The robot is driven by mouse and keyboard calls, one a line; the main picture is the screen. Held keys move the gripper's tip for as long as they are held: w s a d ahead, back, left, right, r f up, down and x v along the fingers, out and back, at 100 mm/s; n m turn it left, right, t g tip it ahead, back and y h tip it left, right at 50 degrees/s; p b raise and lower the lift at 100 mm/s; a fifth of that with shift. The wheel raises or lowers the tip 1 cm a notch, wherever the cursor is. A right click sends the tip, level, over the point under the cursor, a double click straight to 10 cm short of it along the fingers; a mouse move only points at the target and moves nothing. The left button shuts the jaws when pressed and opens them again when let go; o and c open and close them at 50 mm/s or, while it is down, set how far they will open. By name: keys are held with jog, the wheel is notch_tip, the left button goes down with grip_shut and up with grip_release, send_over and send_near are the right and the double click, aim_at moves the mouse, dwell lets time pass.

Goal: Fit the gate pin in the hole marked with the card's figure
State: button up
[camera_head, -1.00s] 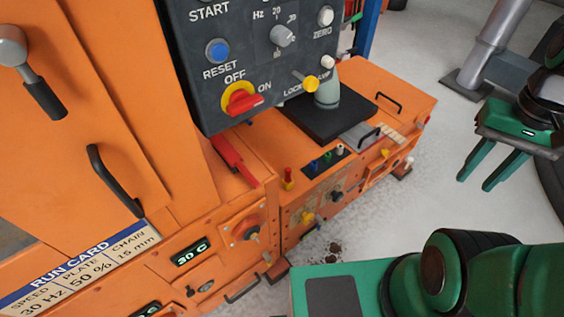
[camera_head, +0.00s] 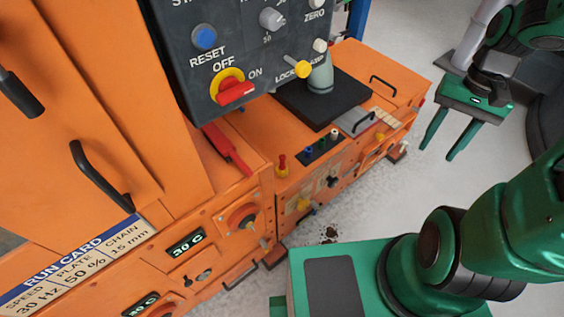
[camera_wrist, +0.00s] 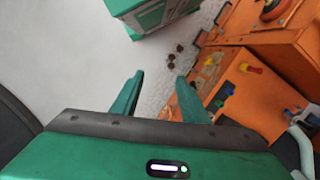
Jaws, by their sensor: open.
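The run card (camera_head: 80,268) on the orange machine reads speed 30 Hz, plate 50 % and chain 15 mm. A red-topped pin with a yellow base (camera_head: 282,165) stands upright on the low orange housing; it also shows in the wrist view (camera_wrist: 250,68). I cannot tell which of these is the gate pin, and hole marks are too small to read. My gripper (camera_head: 437,152) is open and empty, right of the housing and apart from it; its fingers show in the wrist view (camera_wrist: 160,78).
The grey control box (camera_head: 235,60) with its red switch overhangs the housing. A red lever (camera_head: 228,150), blue and green knobs (camera_head: 308,153) and a black handle (camera_head: 383,86) stick up nearby.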

jog(key=w+a+f+m+g+y, duration=0.1)
jog(key=w+a+f, duration=0.15)
jog(key=f, duration=0.25)
jog(key=w+a+f+y, duration=0.2)
jog(key=w+f, duration=0.2)
jog(key=f, duration=0.1)
jog(key=m+t+y, duration=0.4)
jog(key=m+y, duration=0.7)
jog(key=y, duration=0.2)
send_near(284, 159)
jog(key=a+f, duration=0.1)
jog(key=a, duration=0.2)
jog(key=shift+w+a+f+m+t, duration=0.2)
jog(key=shift+a+m+t, duration=0.45)
jog(key=shift+t, duration=0.25)
jog(key=a, duration=0.2)
jog(key=w+a, duration=0.1)
jog(key=a, duration=0.1)
jog(key=shift+a, duration=0.35)
jog(key=shift+w+a+f, duration=0.1)
jog(key=shift+w+a, duration=0.15)
jog(key=shift+a, duration=0.6)
jog(key=shift+w+a+f, duration=0.1)
jog(key=shift+w+a, duration=0.1)
jog(key=shift+a, duration=0.7)
jog(key=shift+w+a, duration=0.25)
jog(key=shift+a, duration=0.6)
grip_shut()
